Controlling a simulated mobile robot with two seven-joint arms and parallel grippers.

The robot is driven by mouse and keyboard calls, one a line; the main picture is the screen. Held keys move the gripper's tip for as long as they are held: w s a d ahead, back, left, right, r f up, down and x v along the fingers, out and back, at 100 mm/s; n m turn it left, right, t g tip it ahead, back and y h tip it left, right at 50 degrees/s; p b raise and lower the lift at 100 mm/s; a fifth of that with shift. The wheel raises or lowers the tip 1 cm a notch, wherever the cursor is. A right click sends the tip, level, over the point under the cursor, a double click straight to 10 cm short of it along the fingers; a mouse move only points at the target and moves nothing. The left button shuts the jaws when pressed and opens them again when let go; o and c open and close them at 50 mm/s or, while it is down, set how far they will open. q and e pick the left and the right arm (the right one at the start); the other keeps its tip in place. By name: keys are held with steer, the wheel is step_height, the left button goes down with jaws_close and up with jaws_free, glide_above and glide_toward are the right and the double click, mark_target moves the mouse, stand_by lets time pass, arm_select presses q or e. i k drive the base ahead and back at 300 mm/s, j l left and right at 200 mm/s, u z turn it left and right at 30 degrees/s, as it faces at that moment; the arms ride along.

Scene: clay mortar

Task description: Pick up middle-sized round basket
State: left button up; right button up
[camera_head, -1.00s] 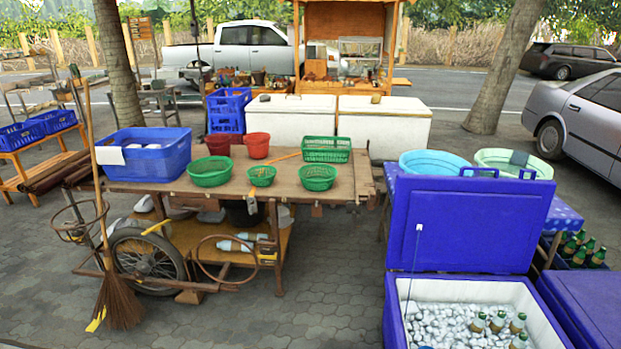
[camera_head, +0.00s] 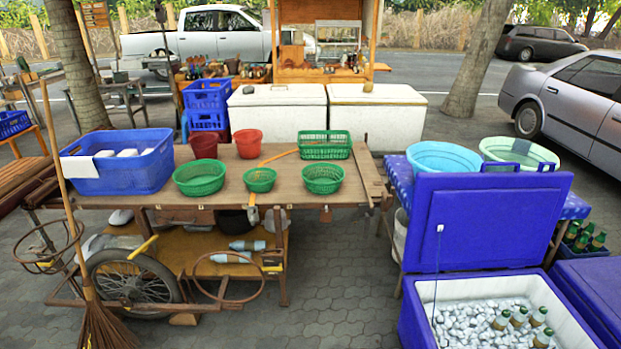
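Three round green baskets stand in a row on the wooden cart top (camera_head: 110,201). The left one (camera_head: 200,178) looks the largest. The middle one (camera_head: 259,180) is the smallest. The right one (camera_head: 323,179) is between them in size and sits near the cart's front edge, at the right. All three are upright and look empty. Neither of my grippers shows in the head view.
A rectangular green basket (camera_head: 325,145), red buckets (camera_head: 248,142) and a blue crate (camera_head: 118,165) share the cart top. A broom (camera_head: 100,325) leans at the left. An open blue cooler (camera_head: 487,222) stands at the right. Paved floor (camera_head: 345,290) is clear before the cart's right part.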

mark_target(320, 185)
steer(key=i+j, duration=0.35)
steer(key=j, duration=0.15)
steer(key=i+j, duration=0.35)
steer(key=j+u, duration=0.05)
steer(key=j, duration=0.1)
